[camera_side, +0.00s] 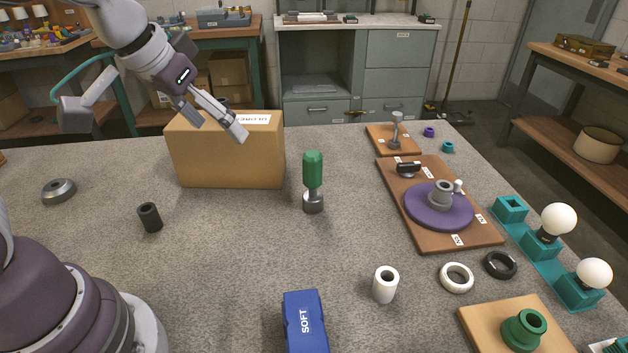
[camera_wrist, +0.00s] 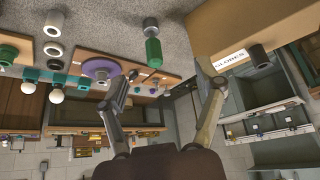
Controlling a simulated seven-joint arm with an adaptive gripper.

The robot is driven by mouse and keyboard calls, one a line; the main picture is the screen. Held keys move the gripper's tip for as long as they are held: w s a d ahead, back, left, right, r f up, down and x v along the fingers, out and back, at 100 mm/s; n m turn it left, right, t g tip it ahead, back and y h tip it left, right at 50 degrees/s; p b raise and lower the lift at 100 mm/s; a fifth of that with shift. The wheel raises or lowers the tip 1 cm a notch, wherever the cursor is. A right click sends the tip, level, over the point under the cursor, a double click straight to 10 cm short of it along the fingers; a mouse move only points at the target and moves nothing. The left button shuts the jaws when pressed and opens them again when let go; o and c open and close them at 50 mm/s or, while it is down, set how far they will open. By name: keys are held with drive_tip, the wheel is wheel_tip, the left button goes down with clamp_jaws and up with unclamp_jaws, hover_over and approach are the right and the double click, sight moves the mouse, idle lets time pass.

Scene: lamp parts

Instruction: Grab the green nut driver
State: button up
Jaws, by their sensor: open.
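The green nut driver (camera_side: 313,168) stands upright on the grey table near the middle in the side view, its green handle up and its metal end down. In the wrist view the nut driver (camera_wrist: 153,50) appears upside down at the top centre, between the directions of the two fingers. My gripper (camera_side: 218,130) is open and empty. It is up at the left, over or in front of the cardboard box in the side view, well apart from the nut driver. Both fingers of my gripper (camera_wrist: 166,92) show in the wrist view with nothing between them.
A cardboard box (camera_side: 230,160) stands left of the nut driver. A black cylinder (camera_side: 150,217) and a white cylinder (camera_side: 385,284) stand nearby. A wooden board (camera_side: 470,235) with a purple disc lies to the right. A blue block marked SOFT (camera_side: 305,322) is in front. The table around the driver is clear.

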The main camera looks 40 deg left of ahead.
drive_tip(key=n, duration=0.1)
approach(310, 156)
drive_tip(key=f, duration=0.1)
drive_tip(key=shift+y, duration=0.4)
drive_tip(key=x, duration=1.1)
drive_tip(key=shift+w+d+r, duration=0.1)
drive_tip(key=shift+w+d, duration=0.05)
drive_tip(key=shift+d, duration=0.2)
clamp_jaws()
drive_tip(key=shift+r, duration=0.2)
